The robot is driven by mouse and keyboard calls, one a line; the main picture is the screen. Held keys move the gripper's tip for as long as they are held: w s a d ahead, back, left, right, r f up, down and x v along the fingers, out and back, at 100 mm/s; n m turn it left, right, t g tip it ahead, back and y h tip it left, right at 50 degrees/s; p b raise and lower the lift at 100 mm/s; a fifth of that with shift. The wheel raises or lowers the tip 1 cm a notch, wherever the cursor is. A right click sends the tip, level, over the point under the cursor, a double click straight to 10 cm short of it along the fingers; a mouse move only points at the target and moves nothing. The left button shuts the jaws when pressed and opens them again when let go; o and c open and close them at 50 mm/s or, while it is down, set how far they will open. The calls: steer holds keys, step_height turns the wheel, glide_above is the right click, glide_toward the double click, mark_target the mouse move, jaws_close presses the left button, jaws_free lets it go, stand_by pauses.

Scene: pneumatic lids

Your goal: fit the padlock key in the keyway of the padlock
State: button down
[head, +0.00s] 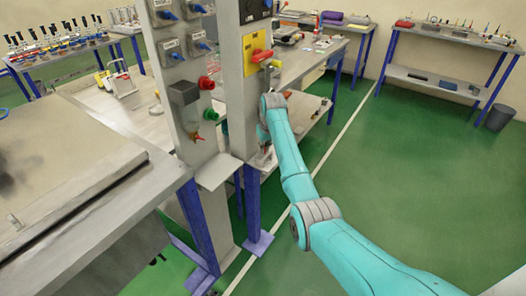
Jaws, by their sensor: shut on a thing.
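A red and yellow switch (262,56) is on the grey upright panel at the centre of the head view. A small yellow piece at its lower right looks like the padlock (276,64); its keyway is too small to make out.
A second grey post (176,95) with blue-handled valves, a red button and a green button stands to the left. A metal bench (60,235) fills the lower left. Workbenches line the back. The green floor (400,160) to the right is open.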

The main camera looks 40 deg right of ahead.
steer(key=shift+r, duration=2.05)
steer(key=shift+f, duration=0.1)
